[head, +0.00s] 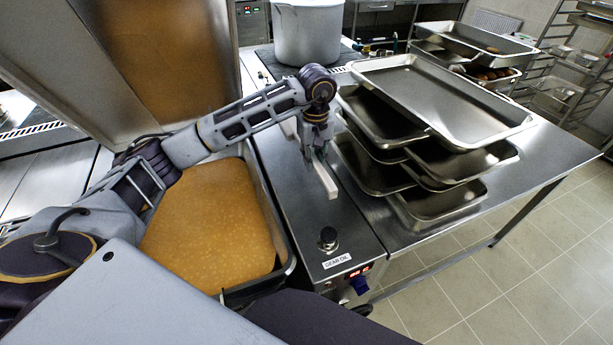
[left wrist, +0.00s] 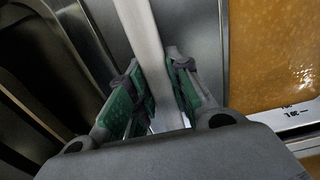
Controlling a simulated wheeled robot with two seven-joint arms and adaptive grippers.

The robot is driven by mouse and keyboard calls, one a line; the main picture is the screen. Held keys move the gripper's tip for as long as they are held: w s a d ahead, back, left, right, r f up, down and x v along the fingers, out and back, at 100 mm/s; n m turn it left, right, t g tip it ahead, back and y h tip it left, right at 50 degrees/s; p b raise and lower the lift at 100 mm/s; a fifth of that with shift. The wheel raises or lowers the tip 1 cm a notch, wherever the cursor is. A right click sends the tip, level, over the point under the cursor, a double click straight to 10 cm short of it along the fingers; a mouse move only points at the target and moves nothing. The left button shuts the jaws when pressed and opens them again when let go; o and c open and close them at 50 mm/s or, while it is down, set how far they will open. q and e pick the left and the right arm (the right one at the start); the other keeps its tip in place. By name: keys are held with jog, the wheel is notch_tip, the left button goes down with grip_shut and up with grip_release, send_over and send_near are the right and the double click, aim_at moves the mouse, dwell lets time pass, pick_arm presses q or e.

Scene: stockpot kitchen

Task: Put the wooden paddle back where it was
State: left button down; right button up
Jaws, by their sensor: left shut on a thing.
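My left gripper (head: 316,148) hangs pointing down over the steel counter strip between the liquid-filled basin and the stacked trays. It is shut on the wooden paddle (head: 326,181), a pale, whitish flat bar; its lower part shows below the fingers. In the left wrist view, the paddle (left wrist: 145,35) runs as a pale strip between the green pads of my left gripper (left wrist: 154,76) and on toward the top edge. Part of the paddle is hidden by the fingers and wrist. I cannot tell whether its lower end touches the counter. My right gripper is not in view.
A basin of orange-brown liquid (head: 208,232) lies left of the counter strip, with a raised metal lid (head: 160,55) behind it. Stacked steel trays (head: 440,100) stand close on the right. A stockpot (head: 307,32) stands behind. A black knob (head: 328,239) sits at the front.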

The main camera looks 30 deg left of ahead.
pick_arm(q)
send_over(313, 189)
jog(key=shift+s+f+p, duration=0.1)
jog(key=shift+f+p, duration=0.25)
jog(key=shift+f, duration=2.75)
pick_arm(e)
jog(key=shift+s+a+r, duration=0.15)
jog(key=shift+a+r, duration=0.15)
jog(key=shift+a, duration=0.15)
pick_arm(q)
jog(key=shift+f, duration=1.9)
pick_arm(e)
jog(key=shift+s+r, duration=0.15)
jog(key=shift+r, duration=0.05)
pick_arm(q)
jog(key=shift+f, duration=0.1)
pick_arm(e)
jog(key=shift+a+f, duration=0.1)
pick_arm(q)
jog(key=c, duration=1.3)
grip_release()
